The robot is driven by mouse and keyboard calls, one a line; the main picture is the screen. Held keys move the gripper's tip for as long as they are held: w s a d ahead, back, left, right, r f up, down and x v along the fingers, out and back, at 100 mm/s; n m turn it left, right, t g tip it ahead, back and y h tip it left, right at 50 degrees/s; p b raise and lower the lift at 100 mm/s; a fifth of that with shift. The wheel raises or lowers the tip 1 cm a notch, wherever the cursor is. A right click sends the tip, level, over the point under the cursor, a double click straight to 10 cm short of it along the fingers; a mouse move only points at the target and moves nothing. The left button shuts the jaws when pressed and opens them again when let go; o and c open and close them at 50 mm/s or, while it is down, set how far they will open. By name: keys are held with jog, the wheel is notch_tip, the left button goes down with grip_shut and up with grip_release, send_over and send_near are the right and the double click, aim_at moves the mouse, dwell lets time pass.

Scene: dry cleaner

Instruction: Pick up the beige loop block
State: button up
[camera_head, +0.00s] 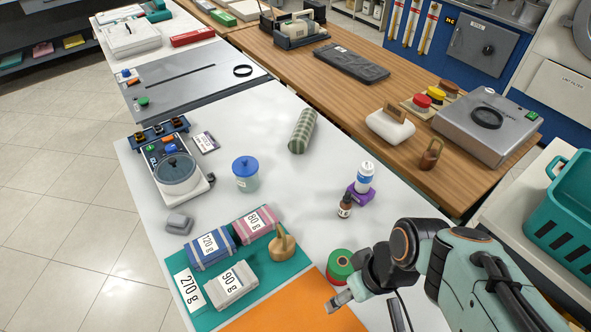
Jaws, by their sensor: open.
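A beige block with a narrow upright top (283,245), which looks like the beige loop block, stands on the teal mat (297,264) near the front of the white table. The opening of its loop is too small to make out. My gripper (336,303) is open, with nothing seen between its fingers. My arm comes in from the lower right.
Folded cloth bundles with weight labels, blue (209,249), pink (257,224) and grey (231,285), lie left of the block. A green-and-red spool (340,263) stands just behind my gripper. A brown bottle (345,205) stands farther back. The table's middle is mostly clear.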

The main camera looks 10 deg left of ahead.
jog(key=w+a+f+n+y, duration=0.6)
jog(key=w+a, duration=0.1)
jog(key=a, duration=0.4)
jog(key=m+t+y, duration=0.2)
jog(key=t+y, duration=0.2)
jog(key=t, duration=0.4)
send_over(279, 238)
jog(key=s, duration=0.2)
notch_tip(279, 238, down, 3)
jog(key=shift+s+r, duration=0.1)
jog(key=shift+r, duration=0.1)
jog(key=d+f+h, duration=0.1)
jog(key=s+d+f+m, duration=0.1)
jog(key=f, duration=0.1)
jog(key=d+f+t+h, duration=0.1)
jog(key=d+f, duration=0.1)
jog(key=shift+s+f+h, duration=0.2)
jog(key=shift+f+h, duration=0.05)
jog(key=shift+h, duration=0.05)
jog(key=shift+d+f, duration=0.1)
jog(key=shift+f, duration=0.2)
jog(key=x, duration=0.6)
jog(key=shift+w, duration=0.15)
grip_shut()
